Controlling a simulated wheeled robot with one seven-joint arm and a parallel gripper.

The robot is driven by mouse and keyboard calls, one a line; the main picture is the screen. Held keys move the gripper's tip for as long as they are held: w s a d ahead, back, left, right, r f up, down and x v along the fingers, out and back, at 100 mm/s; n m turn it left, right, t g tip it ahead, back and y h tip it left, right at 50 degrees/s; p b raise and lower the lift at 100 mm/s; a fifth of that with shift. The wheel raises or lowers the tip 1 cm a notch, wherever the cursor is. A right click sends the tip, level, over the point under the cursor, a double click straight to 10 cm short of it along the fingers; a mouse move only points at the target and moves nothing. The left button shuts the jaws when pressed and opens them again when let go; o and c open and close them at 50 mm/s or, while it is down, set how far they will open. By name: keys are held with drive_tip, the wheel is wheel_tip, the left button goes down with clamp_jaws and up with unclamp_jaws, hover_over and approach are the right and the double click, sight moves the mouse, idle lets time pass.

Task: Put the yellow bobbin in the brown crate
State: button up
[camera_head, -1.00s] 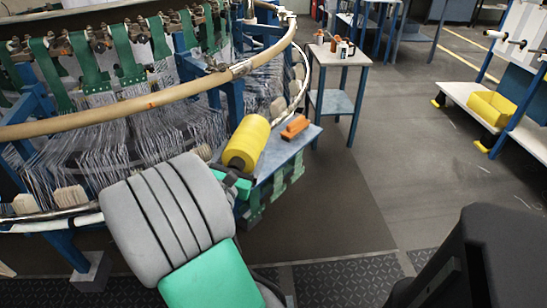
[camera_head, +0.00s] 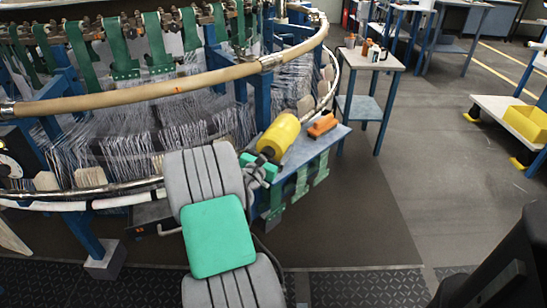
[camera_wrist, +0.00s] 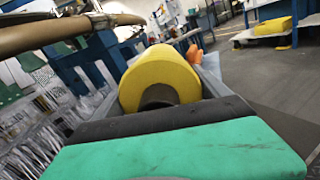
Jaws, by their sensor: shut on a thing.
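The yellow bobbin (camera_head: 280,134) is held at the end of my arm, tilted, at the left end of a small grey-topped shelf beside the loom. I cannot tell whether it touches the shelf. My gripper (camera_head: 265,159) is at the bobbin's lower-left end, shut on it; the fingertips are mostly hidden. In the wrist view the bobbin (camera_wrist: 160,75) shows its round end and dark core towards me, and my green and black arm padding covers the bottom. I see no brown crate in either current view.
An orange brush-like object (camera_head: 322,125) lies on the shelf (camera_head: 318,145) right of the bobbin. The loom's tan ring (camera_head: 180,88) and threads fill the left. A small table (camera_head: 372,58) with bottles stands behind. A yellow bin (camera_head: 527,122) sits at right. Open floor lies between.

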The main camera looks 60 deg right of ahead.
drive_tip(key=shift+w+d+f+b, duration=0.15)
drive_tip(key=shift+f+b, duration=0.65)
drive_tip(key=shift+f, duration=0.7)
